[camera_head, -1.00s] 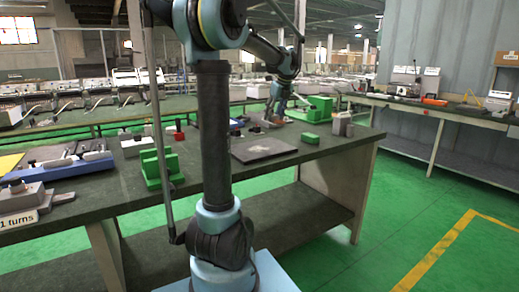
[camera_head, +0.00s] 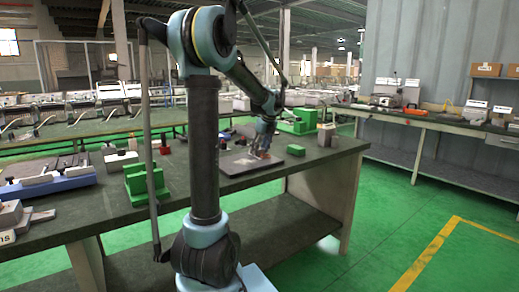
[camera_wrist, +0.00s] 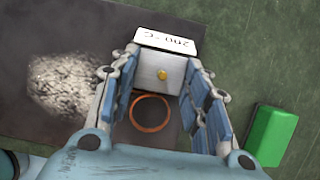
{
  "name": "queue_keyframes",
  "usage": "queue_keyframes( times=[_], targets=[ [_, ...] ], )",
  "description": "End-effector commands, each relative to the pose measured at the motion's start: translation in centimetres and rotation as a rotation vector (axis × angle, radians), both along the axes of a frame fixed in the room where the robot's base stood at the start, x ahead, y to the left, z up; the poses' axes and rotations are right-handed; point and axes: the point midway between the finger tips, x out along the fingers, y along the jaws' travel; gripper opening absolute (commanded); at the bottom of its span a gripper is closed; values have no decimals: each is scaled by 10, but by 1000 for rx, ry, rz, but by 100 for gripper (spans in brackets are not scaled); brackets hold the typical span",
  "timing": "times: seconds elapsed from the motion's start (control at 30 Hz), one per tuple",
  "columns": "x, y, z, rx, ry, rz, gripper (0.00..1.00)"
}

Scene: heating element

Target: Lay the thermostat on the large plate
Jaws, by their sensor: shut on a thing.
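In the head view my gripper (camera_head: 262,152) is over the plate, and the thermostat is too small to make out. In the wrist view the thermostat appears over the plate near its edge; whether it touches is unclear.
A pale rough patch (camera_wrist: 65,85) and an orange-brown ring (camera_wrist: 150,112) show against the plate. A green block (camera_wrist: 270,136) lies beside it.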

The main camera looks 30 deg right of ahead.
Motion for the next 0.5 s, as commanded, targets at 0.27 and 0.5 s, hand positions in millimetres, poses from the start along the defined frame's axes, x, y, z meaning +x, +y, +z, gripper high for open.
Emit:
queue_keyframes(
  times=[0.27,0.5],
  targets=[
    [0,0,-1,0,0,0,47],
    [0,0,-1,0,0,0,63]
  ],
)
